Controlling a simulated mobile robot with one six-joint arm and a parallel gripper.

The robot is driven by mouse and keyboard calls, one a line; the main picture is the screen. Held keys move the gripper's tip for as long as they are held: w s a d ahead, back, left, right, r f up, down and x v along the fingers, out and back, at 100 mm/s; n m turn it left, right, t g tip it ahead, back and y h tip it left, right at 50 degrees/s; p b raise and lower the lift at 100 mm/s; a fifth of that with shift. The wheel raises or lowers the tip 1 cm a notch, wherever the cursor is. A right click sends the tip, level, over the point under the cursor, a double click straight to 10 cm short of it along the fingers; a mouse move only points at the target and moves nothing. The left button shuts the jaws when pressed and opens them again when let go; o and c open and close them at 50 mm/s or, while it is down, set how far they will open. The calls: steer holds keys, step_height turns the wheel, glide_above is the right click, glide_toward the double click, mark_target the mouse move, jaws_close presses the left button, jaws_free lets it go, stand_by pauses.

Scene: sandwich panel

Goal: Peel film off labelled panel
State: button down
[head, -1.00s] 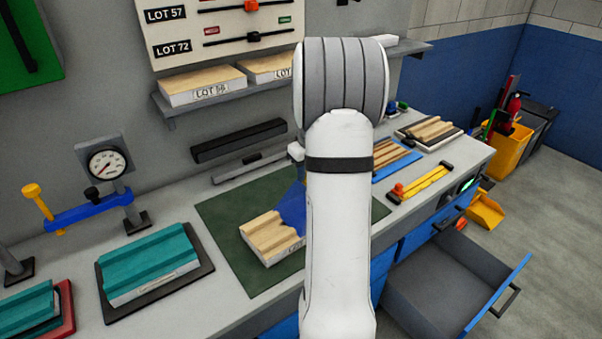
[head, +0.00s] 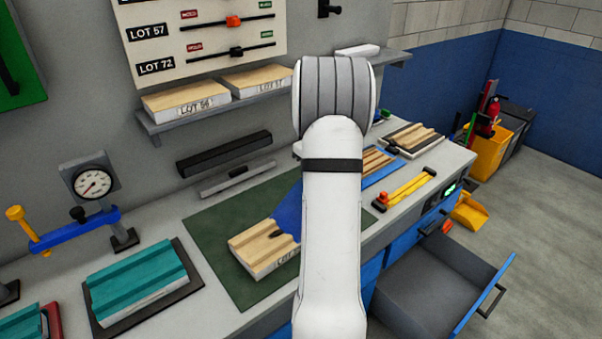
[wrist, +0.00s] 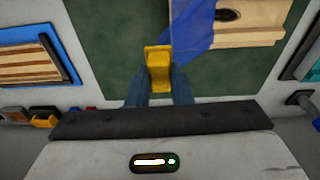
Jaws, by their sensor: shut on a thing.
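The wood-faced panel (head: 258,243) lies on a green mat (head: 215,225), with a label partly visible on its front edge. Blue film (head: 288,214) rises from the panel's right side towards my arm. A dark oval mark shows on the bare wood beside the film. In the wrist view, the panel (wrist: 262,15) is at the top and the film (wrist: 192,35) runs from it to a yellow tab (wrist: 158,55). My gripper (wrist: 158,78) is shut on the tab. My arm hides the gripper in the head view.
Teal-covered panels (head: 135,275) stand at left near a gauge (head: 93,182). A shelf (head: 215,115) holds labelled panels. A blue-framed piece (head: 378,165) and a yellow-handled tool (head: 405,188) lie at right. An open drawer (head: 440,275) juts out from the bench.

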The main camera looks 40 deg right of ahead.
steer(key=d+r+p, duration=0.2)
steer(key=d+p, duration=0.1)
steer(key=d, duration=0.4)
steer(key=shift+w+d, duration=0.15)
steer(key=shift+d, duration=0.05)
stand_by(0.3)
steer(key=shift+r, duration=0.1)
steer(key=d+r+p, duration=0.2)
steer(key=d+r, duration=0.3)
steer(key=d, duration=0.4)
steer(key=shift+w+d, duration=0.2)
steer(key=shift+d, duration=0.1)
stand_by(0.7)
stand_by(0.9)
steer(key=shift+f, duration=0.1)
